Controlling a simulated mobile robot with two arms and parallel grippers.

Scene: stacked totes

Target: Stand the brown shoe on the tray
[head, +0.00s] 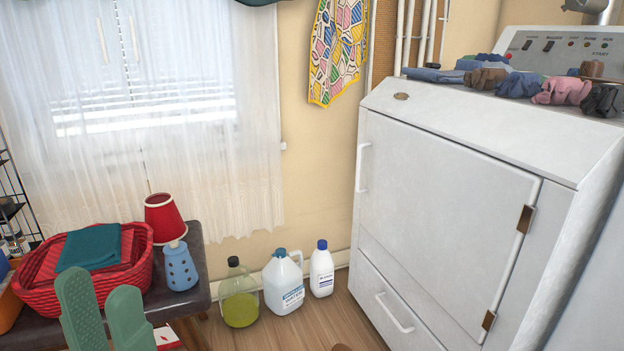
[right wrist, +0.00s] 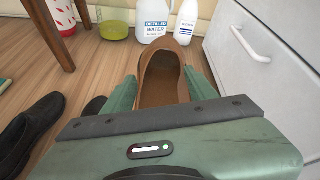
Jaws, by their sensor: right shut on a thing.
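The brown shoe (right wrist: 163,78) is in the right wrist view, its opening facing up, between the green fingers of my right gripper (right wrist: 162,90). The gripper is shut on it. The shoe's near part is hidden by the gripper body, and I cannot tell whether it touches the floor. A small brown piece at the bottom edge of the head view may be the shoe. My left gripper (head: 100,290) is open and empty at the lower left of the head view, in front of the bench. I see no tray in either view.
Black shoes (right wrist: 34,127) lie on the wooden floor at left. A green-liquid bottle (head: 239,297), water jug (head: 283,284) and white bottle (head: 321,270) stand by the wall. A white machine (head: 440,190) fills the right. A bench (head: 195,265) holds a red basket (head: 135,272) and lamp (head: 166,220).

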